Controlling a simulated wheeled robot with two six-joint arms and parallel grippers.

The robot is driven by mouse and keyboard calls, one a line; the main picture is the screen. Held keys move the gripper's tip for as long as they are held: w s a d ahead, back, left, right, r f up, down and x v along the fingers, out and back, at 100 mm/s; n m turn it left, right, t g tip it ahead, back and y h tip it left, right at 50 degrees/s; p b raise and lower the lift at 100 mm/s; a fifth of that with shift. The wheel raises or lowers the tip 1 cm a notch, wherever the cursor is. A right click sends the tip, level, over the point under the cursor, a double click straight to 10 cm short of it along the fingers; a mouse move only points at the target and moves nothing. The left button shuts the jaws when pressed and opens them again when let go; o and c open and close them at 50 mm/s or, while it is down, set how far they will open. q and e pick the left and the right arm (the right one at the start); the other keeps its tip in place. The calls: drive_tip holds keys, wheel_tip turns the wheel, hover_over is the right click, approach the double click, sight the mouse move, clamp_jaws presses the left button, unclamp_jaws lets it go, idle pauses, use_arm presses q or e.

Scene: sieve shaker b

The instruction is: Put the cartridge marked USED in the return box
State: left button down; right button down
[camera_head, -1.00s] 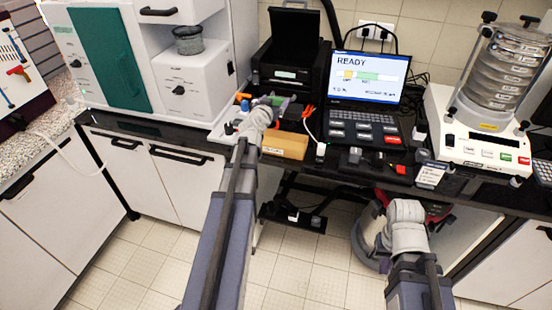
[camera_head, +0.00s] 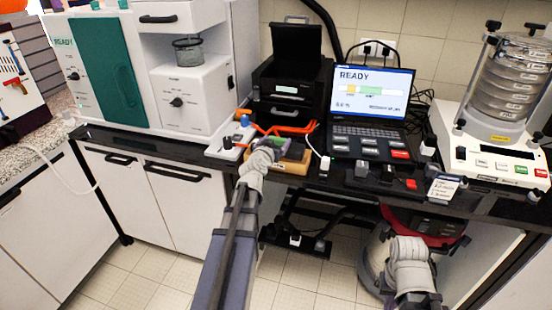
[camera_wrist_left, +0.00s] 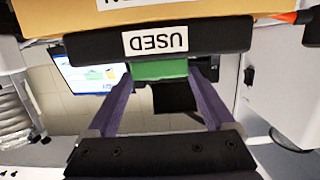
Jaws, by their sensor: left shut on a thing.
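The cartridge (camera_wrist_left: 160,40) is black with a white label reading USED, upside down in the left wrist view, and has a green part. My left gripper (camera_head: 275,144) is shut on it; in the left wrist view its purple fingers (camera_wrist_left: 160,82) stand either side of the green part. The tan return box (camera_head: 292,166) is on the bench. Its wall (camera_wrist_left: 190,10) shows just behind the cartridge in the left wrist view. In the head view the gripper overlaps the box; I cannot tell whether the cartridge touches it.
A black printer-like machine (camera_head: 292,85) stands behind the box, with orange parts (camera_head: 288,129) near the gripper. A white holder (camera_head: 232,138) is left of the box. A laptop reading READY (camera_head: 370,90) and the sieve shaker (camera_head: 495,150) stand to the right.

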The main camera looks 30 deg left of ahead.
use_arm(q)
wheel_tip(320, 180, down, 4)
drive_tip(key=b, duration=0.3)
drive_tip(key=shift+r, duration=0.2)
drive_tip(key=shift+b, duration=0.3)
drive_tip(key=shift+f, duration=0.15)
unclamp_jaws()
